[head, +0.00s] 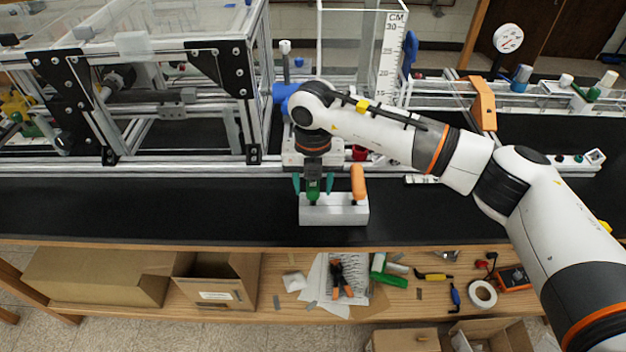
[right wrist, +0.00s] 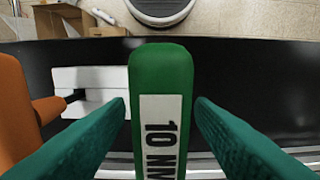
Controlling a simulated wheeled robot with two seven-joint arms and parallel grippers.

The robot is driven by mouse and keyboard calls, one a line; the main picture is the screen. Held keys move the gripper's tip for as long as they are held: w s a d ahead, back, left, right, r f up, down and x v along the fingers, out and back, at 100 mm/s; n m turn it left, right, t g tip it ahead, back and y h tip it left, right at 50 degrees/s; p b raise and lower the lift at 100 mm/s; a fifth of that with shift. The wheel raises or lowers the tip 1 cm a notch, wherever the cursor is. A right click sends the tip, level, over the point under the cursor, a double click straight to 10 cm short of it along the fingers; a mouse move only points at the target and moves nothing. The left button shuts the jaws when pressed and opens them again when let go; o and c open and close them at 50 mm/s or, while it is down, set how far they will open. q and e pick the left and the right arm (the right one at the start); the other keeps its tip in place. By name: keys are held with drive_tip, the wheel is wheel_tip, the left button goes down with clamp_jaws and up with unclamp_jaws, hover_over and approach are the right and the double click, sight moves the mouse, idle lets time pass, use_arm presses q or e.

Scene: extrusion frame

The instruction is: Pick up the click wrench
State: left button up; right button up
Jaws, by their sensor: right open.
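A green-handled tool (head: 313,188), which I take to be the click wrench, stands upright in a light grey holder block (head: 333,216) on the black bench top. Its green handle (right wrist: 160,75) fills the middle of the right wrist view and bears a white label reading "10 NM". My right gripper (head: 313,184) is open, with teal fingers on either side of this handle. In the right wrist view small gaps show between fingers and handle. The lower part of the tool is hidden in the block. My left gripper is not in view.
An orange-handled tool (head: 358,183) stands in the same block, close to the right of the green one. An aluminium extrusion frame (head: 180,158) stands behind. The black bench (head: 130,208) is clear to the left. A lower shelf holds cardboard boxes (head: 95,275) and loose tools.

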drive_tip(key=c, duration=1.1)
drive_tip(key=shift+o, duration=0.2)
drive_tip(key=shift+r, duration=0.15)
drive_tip(key=shift+r, duration=0.3)
wheel_tip(320, 180, up, 9)
drive_tip(key=b, duration=0.3)
drive_tip(key=shift+r, duration=0.1)
